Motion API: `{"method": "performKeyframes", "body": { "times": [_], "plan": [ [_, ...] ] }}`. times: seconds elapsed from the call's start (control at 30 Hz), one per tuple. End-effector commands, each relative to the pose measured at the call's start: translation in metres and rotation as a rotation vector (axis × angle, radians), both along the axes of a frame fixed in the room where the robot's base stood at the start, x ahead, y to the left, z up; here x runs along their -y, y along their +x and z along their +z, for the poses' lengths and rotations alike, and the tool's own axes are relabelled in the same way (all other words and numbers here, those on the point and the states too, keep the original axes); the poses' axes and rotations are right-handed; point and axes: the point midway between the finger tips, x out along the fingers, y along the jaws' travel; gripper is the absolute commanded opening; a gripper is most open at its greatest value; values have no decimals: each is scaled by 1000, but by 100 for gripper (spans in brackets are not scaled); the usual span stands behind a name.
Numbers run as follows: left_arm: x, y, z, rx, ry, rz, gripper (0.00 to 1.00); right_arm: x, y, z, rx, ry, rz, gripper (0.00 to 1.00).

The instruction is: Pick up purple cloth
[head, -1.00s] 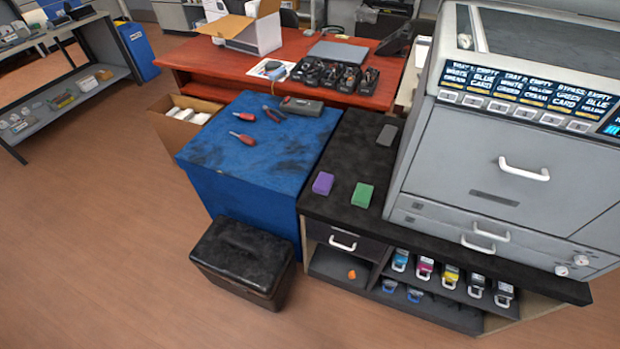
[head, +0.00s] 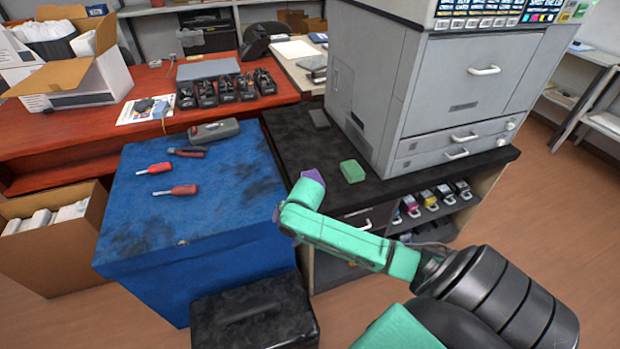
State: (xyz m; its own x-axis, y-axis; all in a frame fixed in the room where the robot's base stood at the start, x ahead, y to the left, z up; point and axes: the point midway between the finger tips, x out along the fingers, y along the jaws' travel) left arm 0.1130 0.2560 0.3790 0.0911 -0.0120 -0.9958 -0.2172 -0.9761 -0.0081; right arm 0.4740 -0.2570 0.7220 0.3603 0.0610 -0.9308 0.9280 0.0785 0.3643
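The purple cloth (head: 313,175) is a small purple block-like piece near the left edge of the black countertop (head: 285,135). Its lower part is hidden behind my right arm. My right arm comes in from the lower right, with its green end section reaching up to the cloth. The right gripper (head: 284,214) is at the far end of this arm, close to the cloth in the picture. Its fingers are not clear, and I cannot tell if it touches the cloth. My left gripper is not in view.
A green block (head: 352,171) lies right of the cloth, and a dark grey block (head: 319,119) lies behind. The large grey printer (head: 440,95) stands on the right. A blue cabinet (head: 225,205) with tools adjoins the left side. A black box (head: 255,318) stands below.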

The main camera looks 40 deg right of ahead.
Motion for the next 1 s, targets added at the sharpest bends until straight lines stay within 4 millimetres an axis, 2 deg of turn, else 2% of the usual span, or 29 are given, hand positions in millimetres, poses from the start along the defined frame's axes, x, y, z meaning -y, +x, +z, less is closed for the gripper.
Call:
{"method": "performKeyframes", "body": {
  "times": [0.03, 0.17, 0.27, 0.4, 0.5, 0.57, 0.67, 0.9, 1.0],
  "plan": [
    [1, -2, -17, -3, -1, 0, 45, -2, 5, 12, 16, -62, 137, 100],
    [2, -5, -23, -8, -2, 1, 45, 13, 14, 48, 12, -221, 451, 100],
    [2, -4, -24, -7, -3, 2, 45, 42, 27, 73, 1, -339, 647, 100],
    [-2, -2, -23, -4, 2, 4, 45, 99, 42, 111, -23, -477, 862, 100],
    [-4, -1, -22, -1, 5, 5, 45, 136, 46, 136, -33, -547, 968, 100],
    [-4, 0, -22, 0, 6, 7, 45, 150, 47, 146, -36, -571, 1009, 100],
    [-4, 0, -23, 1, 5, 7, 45, 160, 50, 143, -38, -583, 1041, 100],
    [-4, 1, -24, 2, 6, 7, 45, 166, 72, 86, -37, -581, 1042, 100],
    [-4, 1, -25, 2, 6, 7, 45, 169, 78, 70, -36, -583, 1040, 100]
  ]
}}
